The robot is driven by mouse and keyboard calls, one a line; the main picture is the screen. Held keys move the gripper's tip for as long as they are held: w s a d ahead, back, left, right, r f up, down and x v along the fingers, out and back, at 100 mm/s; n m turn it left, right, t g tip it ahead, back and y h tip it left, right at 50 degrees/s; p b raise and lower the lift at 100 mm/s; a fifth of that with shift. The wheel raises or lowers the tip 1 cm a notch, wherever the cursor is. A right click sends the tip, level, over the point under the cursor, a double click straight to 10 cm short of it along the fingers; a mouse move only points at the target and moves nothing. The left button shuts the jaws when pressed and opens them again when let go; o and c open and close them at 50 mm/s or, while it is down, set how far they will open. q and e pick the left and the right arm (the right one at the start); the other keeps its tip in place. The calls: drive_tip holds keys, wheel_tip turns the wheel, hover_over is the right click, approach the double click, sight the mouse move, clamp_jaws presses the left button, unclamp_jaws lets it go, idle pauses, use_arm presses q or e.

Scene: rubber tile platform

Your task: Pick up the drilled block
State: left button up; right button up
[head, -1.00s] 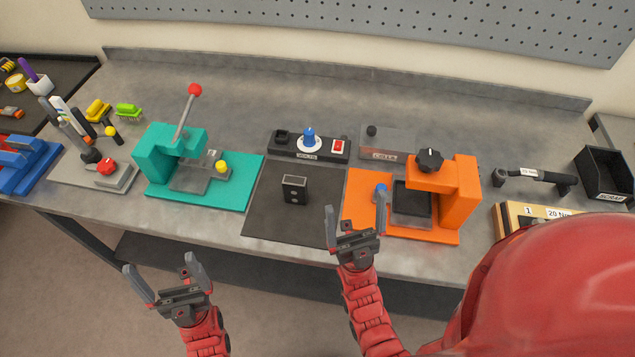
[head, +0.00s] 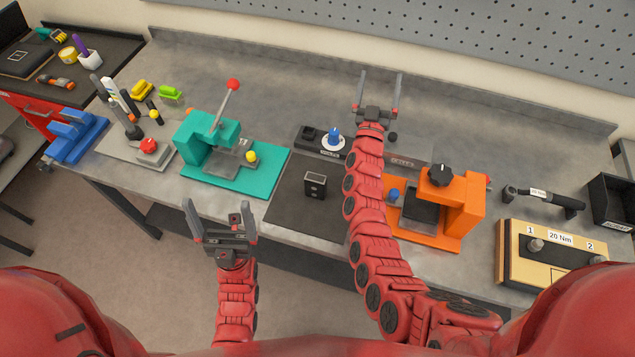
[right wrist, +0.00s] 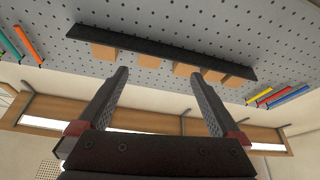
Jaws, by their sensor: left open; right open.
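The drilled block (head: 315,185) is a small dark block with holes in its front face. It stands upright on a black rubber mat (head: 290,205) in the middle of the bench. My left gripper (head: 221,211) is open and empty, in front of the bench edge, to the left of and nearer than the block. My right gripper (head: 380,82) is open and empty, reaching over the back of the bench, beyond and to the right of the block. The right wrist view shows its open fingers (right wrist: 162,95) with nothing between them. The block is not in that view.
A teal press (head: 215,150) stands left of the mat and an orange press (head: 460,205) right of it. Behind the mat is a control box with a blue knob (head: 334,134). A torque box (head: 550,255) is at right.

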drive_tip(key=w+a+r+n+g+y, duration=0.2)
drive_tip(key=w+a+n+y, duration=0.35)
drive_tip(key=a, duration=0.25)
drive_tip(key=w+a+r+n+g+y, duration=0.1)
drive_tip(key=w+a+n+g+y, duration=0.1)
drive_tip(key=w+a+n+y, duration=0.5)
drive_tip(key=s+a+n+g+y, duration=0.1)
drive_tip(key=s+a+n+g, duration=0.3)
drive_tip(key=a, duration=0.4)
drive_tip(key=s+a+n+g+y, duration=0.1)
drive_tip(key=s+a+n+g, duration=0.3)
drive_tip(key=a, duration=0.4)
drive_tip(key=n+g+h, duration=0.9)
drive_tip(key=n+g, duration=0.1)
drive_tip(key=n, duration=0.3)
hover_over(315, 178)
wheel_tip(315, 178, down, 12)
drive_tip(key=shift+m, duration=0.25)
wheel_tip(315, 178, down, 10)
drive_tip(key=b, duration=0.8)
drive_tip(key=shift+r, duration=0.15)
drive_tip(key=shift+f+p, duration=0.55)
drive_tip(key=shift+f, duration=0.2)
drive_tip(key=shift+f+p, duration=0.4)
drive_tip(key=shift+f, duration=0.05)
wheel_tip(315, 178, down, 4)
drive_tip(key=shift+r+p, duration=0.15)
drive_tip(key=shift+p, duration=0.5)
drive_tip(key=shift+f, duration=0.5)
clamp_jaws()
